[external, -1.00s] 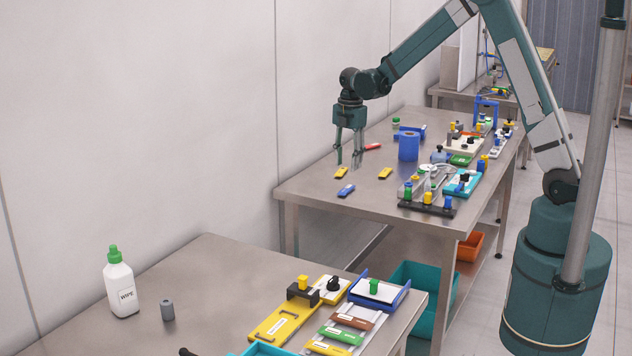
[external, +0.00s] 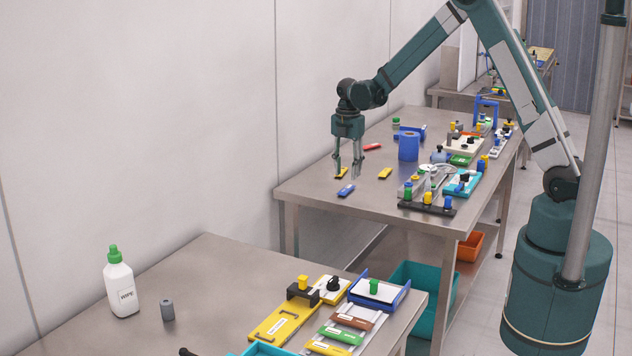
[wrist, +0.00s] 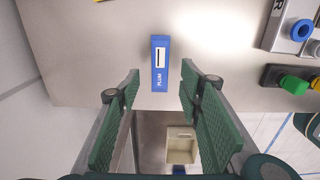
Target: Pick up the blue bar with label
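The blue bar with a white label (external: 346,190) lies flat on the far steel table, near its front left edge. In the wrist view the blue bar (wrist: 160,64) sits upright in the picture, ahead of and roughly midway between the fingers, with lettering that looks like "PLUM". My gripper (external: 348,176) points down just above and behind the bar in the external view. It is open and empty, its two green-padded fingers (wrist: 160,92) spread apart. The bar is not between the fingertips' pads.
Yellow bars (external: 385,173) and a red bar (external: 372,147) lie nearby on the table. The table's front edge is close to the bar.

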